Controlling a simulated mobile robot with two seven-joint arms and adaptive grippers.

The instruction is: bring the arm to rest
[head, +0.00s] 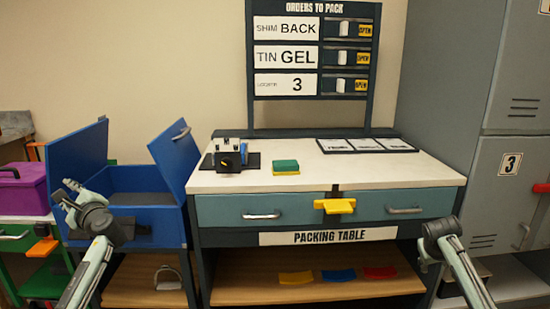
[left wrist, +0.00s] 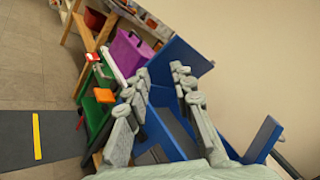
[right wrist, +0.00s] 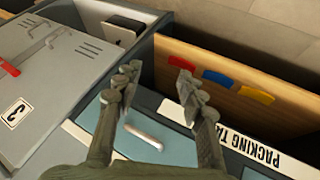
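My left gripper (head: 72,197) is in front of the open blue box at the left of the head view. In the left wrist view its two fingers (left wrist: 160,95) stand well apart with nothing between them. My right arm (head: 445,240) shows at the lower right of the head view, in front of the packing table's right end; its fingertips are not clear there. In the right wrist view my right gripper's fingers (right wrist: 155,85) are apart and empty, over the drawer front and lower shelf.
The packing table (head: 400,168) bears a black fixture (head: 230,160), a green-and-yellow block (head: 286,167) and a tray (head: 365,145). The blue box (head: 140,205) has raised lids. Grey lockers (head: 505,190) stand right. Coloured pads (head: 338,275) lie on the lower shelf.

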